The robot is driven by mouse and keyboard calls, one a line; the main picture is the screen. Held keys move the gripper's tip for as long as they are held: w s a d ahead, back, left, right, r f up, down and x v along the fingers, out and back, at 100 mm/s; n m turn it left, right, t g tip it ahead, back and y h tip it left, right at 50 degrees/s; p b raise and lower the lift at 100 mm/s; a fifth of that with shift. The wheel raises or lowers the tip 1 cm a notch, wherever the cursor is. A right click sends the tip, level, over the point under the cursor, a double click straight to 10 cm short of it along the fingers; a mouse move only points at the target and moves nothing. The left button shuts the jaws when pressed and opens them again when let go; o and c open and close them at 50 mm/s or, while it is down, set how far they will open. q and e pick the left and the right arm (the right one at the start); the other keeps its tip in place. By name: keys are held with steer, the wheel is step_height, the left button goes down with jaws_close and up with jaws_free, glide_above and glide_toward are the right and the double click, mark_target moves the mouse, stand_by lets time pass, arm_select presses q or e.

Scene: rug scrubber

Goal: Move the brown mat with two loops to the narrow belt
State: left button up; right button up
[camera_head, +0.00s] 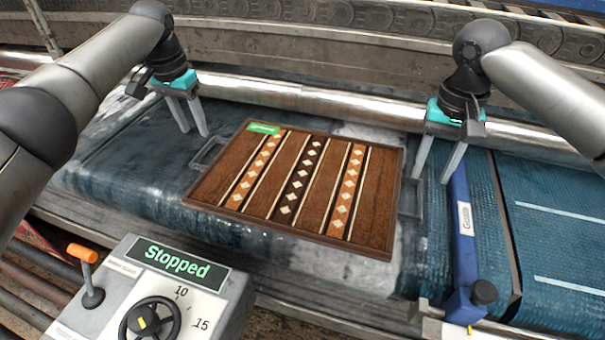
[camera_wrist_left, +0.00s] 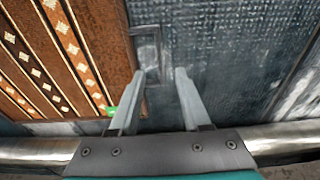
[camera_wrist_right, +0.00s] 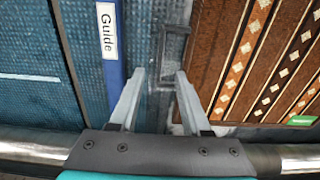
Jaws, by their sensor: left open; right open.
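The brown mat (camera_head: 228,180), with light stripes, diamonds and a green tag, lies flat on a wet blue belt (camera_head: 130,165). A grey loop (camera_head: 207,151) sticks out from its left edge and another (camera_head: 411,198) from its right edge. My left gripper (camera_head: 195,134) is open and empty, above the belt near the left loop, which also shows ahead of its fingertips in the left wrist view (camera_wrist_left: 137,54). My right gripper (camera_head: 431,182) is open and empty near the right loop, seen ahead of its fingers in the right wrist view (camera_wrist_right: 187,48). Neither gripper touches a loop visibly.
A blue bar labelled Guide (camera_head: 463,225) stands right of the mat. Beyond it lies a blue belt with white lines (camera_head: 560,240); I cannot tell whether this is the narrow belt. A control box (camera_head: 215,300) reading Stopped is in front. A metal roller (camera_head: 300,95) runs behind.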

mark_target(202, 149)
arm_select(q)
steer(key=f, duration=0.6)
steer(key=shift+w+d+f, duration=0.1)
steer(key=shift+w+f, duration=0.05)
steer(key=shift+w, duration=0.2)
arm_select(e)
step_height(202, 149, down, 6)
steer(key=shift+f, duration=0.25)
arm_select(q)
jaws_close()
arm_select(e)
jaws_close()
stand_by(0.5)
